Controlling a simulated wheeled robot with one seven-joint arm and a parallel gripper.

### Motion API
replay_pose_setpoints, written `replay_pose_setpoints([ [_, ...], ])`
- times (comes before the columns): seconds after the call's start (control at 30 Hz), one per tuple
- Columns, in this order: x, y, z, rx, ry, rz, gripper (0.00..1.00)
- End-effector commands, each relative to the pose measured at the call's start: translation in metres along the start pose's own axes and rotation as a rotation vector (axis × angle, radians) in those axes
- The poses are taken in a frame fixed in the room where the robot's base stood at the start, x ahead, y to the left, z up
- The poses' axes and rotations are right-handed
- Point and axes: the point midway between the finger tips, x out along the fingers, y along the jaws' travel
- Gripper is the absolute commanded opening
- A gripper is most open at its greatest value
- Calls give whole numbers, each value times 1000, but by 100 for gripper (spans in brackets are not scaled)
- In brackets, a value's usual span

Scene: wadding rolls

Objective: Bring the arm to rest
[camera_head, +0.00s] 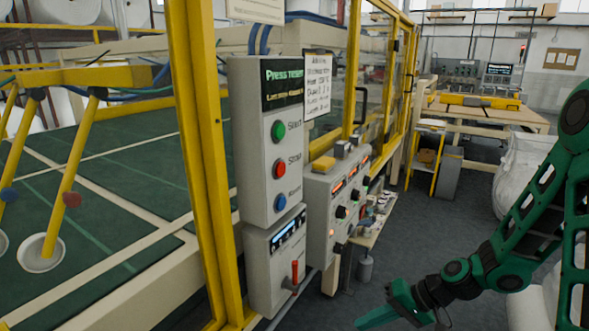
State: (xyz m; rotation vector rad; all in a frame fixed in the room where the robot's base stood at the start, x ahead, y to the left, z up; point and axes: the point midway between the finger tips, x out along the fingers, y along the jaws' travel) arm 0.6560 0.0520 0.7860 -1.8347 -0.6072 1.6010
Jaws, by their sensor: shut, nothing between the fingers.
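My green and black arm (500,262) comes in from the right edge, bent at the elbow and reaching down to the left. My gripper (372,320) is at the bottom of the view, low over the grey floor and to the right of the control boxes. It looks shut, with nothing seen in it, and it touches nothing that I can see. The lower part of the gripper is cut off by the frame.
A grey control panel (268,150) with green, red and blue buttons stands on a yellow-framed machine (203,150). A second box (335,205) with knobs is beside it. White sacks (522,175) stand behind my arm. The grey floor (430,220) between is open.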

Motion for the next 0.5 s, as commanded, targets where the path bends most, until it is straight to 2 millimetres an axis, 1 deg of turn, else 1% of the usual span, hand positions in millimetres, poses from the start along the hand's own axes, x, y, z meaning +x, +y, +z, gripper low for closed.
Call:
replay_pose_setpoints([
  [0.03,-12,5,3,-18,-9,56,0],
  [0.17,-45,24,14,-33,-38,198,0],
  [0.23,-65,32,21,-35,-50,272,0],
  [0.37,-104,43,33,-22,-60,400,0],
  [0.5,-150,51,48,15,-55,524,0],
])
